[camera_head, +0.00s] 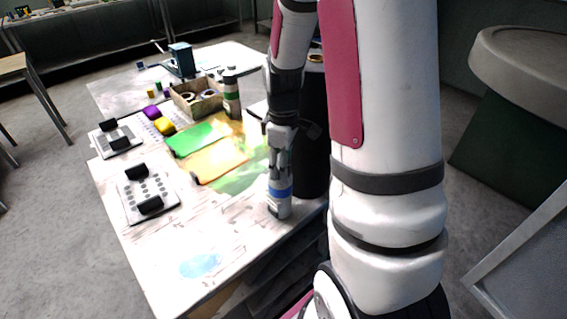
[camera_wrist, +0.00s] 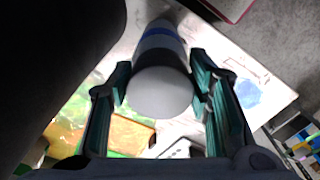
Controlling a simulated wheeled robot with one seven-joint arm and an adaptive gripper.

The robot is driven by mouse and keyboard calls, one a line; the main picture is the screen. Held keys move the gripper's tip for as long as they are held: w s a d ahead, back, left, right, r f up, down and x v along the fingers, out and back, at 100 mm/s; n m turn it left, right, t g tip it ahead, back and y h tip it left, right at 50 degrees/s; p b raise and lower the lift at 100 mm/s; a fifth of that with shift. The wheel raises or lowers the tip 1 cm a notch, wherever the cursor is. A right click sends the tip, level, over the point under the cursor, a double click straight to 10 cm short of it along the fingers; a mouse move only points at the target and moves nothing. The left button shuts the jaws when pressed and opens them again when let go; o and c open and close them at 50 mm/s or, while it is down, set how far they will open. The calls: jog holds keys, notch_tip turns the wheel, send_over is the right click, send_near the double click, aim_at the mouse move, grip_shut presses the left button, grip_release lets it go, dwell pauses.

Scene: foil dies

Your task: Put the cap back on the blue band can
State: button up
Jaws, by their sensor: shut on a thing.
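The blue band can (camera_head: 279,208) stands upright near the right edge of the white table, directly under my gripper (camera_head: 280,166). Its blue band also shows in the wrist view (camera_wrist: 160,42). A pale grey, round-faced cap (camera_wrist: 160,94) sits between my two green-grey fingers in the wrist view, in line with the can. My gripper is shut on this cap. The cap looks to be at the can's top, but I cannot tell whether it is fully seated, as the fingers and the cap itself hide the joint.
A green band can (camera_head: 232,98) stands farther back beside a cardboard box (camera_head: 187,107). Green and orange sheets (camera_head: 217,160) lie mid-table. A white dotted plate with black blocks (camera_head: 148,190) lies at left. The front of the table, around a pale blue patch (camera_head: 199,265), is clear.

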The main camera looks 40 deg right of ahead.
dwell(0.4)
jog(key=o, duration=1.3)
jog(key=shift+o, duration=0.2)
jog(key=shift+r, duration=0.1)
jog(key=shift+r+p, duration=1.8)
jog(key=shift+r, duration=1.6)
grip_shut()
jog(key=shift+f, duration=0.15)
